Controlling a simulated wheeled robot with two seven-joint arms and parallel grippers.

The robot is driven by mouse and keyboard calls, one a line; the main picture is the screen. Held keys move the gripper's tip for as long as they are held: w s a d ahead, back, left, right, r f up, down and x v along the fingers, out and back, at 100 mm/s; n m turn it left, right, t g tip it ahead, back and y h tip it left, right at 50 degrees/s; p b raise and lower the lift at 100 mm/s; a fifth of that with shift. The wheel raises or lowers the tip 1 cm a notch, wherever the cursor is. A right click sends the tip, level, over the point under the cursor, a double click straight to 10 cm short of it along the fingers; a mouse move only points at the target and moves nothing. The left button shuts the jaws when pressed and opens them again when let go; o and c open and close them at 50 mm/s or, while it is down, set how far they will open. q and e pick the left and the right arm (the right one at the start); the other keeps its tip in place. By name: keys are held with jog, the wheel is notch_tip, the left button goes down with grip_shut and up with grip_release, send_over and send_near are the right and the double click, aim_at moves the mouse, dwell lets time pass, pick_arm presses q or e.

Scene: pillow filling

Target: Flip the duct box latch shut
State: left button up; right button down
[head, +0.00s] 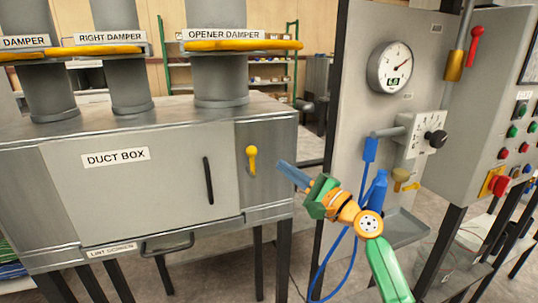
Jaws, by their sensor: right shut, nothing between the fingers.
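The duct box (75,185) is a grey metal cabinet on dark legs at the left and middle of the head view. Its door carries a "DUCT BOX" label and a black vertical handle (208,181). The yellow latch (252,160) sits on the panel to the right of the door, its round head at the top and its short arm pointing down. My right gripper (280,166) is shut and empty, just right of the latch and apart from it in the picture. My left gripper is not in view.
Yellow damper plates (230,45) stick out above the box. A lint screen drawer handle (167,245) is below the door. At the right stand a grey panel with a gauge (390,67), a blue hose (331,262) and a control box with buttons (512,131).

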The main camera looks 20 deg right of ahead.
aim_at(252, 161)
jog(key=a+p, duration=0.1)
jog(key=w+a+r, duration=0.1)
jog(key=w+a+r+p, duration=0.1)
jog(key=a, duration=0.1)
jog(key=shift+p, duration=0.35)
jog(key=shift+r, duration=0.1)
